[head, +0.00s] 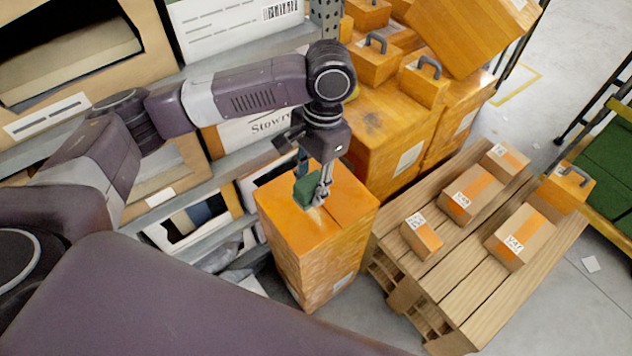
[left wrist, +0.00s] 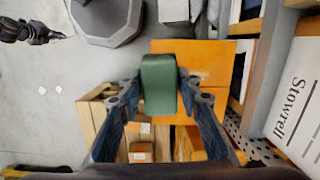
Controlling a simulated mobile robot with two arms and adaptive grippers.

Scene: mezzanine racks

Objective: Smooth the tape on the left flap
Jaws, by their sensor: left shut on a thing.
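The tall orange box (head: 310,265) stands on the floor at the centre of the head view. A seam shows across its closed top; I cannot make out a separate strip of tape. My left gripper (head: 313,192) points down over the box top and is shut on a green block (head: 304,189). The block is at or just above the top; contact is unclear. In the left wrist view, the green block (left wrist: 159,85) sits between both fingers and hides part of the orange box top (left wrist: 208,60). A dark gripper (left wrist: 38,33), apparently my right one, shows small at the upper left.
A wooden pallet (head: 470,290) with several small cartons stands right of the box. Large orange boxes (head: 395,130) stand behind it. Metal rack shelves (head: 190,195) with bins run along the left.

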